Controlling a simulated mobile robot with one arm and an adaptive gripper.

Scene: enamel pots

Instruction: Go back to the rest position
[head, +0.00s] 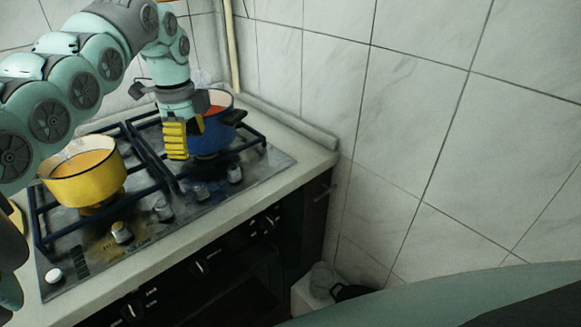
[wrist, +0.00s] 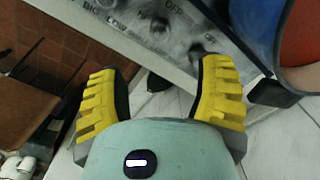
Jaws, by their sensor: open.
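My gripper (head: 175,140) hangs over the front right part of the stove in the head view, with its yellow fingers pointing down. In the wrist view my gripper (wrist: 158,95) has its two yellow fingers wide apart with nothing between them. A blue pot (head: 212,140) with orange-red contents stands on the right rear burner, close behind and right of the gripper. It also shows at the upper right of the wrist view (wrist: 258,28), beside the right finger. Whether they touch is unclear.
A yellow pot (head: 88,181) with orange contents stands on the left burner of the stove (head: 82,245). A tiled wall (head: 420,130) closes off the right and back. A beige pole (head: 232,45) stands in the rear corner. Stove knobs (head: 163,210) line the front.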

